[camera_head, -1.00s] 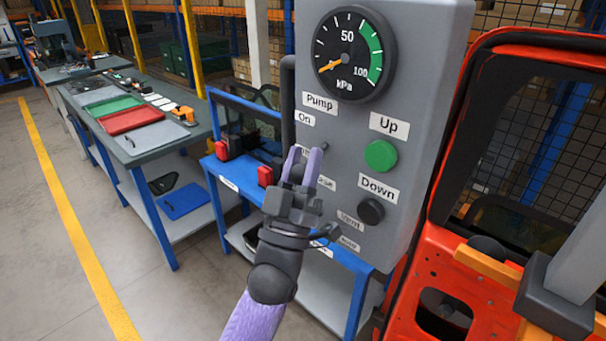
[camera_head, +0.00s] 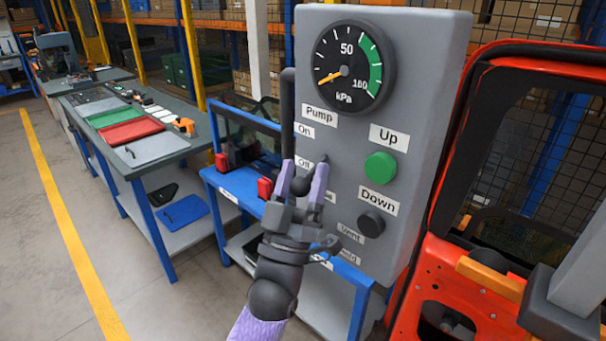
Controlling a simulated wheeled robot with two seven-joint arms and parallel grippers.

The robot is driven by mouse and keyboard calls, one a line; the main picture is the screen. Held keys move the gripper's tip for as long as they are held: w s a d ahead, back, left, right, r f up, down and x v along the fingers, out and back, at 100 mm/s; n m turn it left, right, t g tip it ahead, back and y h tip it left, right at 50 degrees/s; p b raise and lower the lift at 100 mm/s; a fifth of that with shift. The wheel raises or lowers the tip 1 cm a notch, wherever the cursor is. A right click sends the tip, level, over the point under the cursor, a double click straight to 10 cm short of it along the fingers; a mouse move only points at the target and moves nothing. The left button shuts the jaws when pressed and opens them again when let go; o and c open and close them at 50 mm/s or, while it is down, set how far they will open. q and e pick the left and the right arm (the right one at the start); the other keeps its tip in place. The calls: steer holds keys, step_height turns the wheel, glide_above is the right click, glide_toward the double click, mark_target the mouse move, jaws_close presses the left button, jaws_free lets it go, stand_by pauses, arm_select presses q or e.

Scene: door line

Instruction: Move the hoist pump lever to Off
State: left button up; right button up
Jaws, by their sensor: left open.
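The grey hoist control box (camera_head: 425,110) fills the middle of the head view. Its "Pump" label (camera_head: 320,117) is at the upper left, with "On" (camera_head: 304,131) and "Off" (camera_head: 302,163) below it. A small dark nub (camera_head: 323,159) shows just right of "Off"; I cannot tell whether it is part of the pump lever. My left gripper (camera_head: 304,170) is open in front of the lower left of the panel, its lilac fingers pointing up. A dark round shape shows between the fingers; whether it is the lever's knob is unclear. My right gripper is out of view.
The green "Up" button (camera_head: 380,167) and black "Down" button (camera_head: 371,223) are right of the gripper. A pressure gauge (camera_head: 354,67) is above. An orange frame (camera_head: 430,270) stands close at right, a blue bench (camera_head: 235,187) behind at left.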

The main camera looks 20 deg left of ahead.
arm_select(q)
steer(key=b+v, duration=0.2)
steer(key=v, duration=0.7)
steer(key=shift+s+f, duration=0.2)
steer(key=shift+s, duration=0.1)
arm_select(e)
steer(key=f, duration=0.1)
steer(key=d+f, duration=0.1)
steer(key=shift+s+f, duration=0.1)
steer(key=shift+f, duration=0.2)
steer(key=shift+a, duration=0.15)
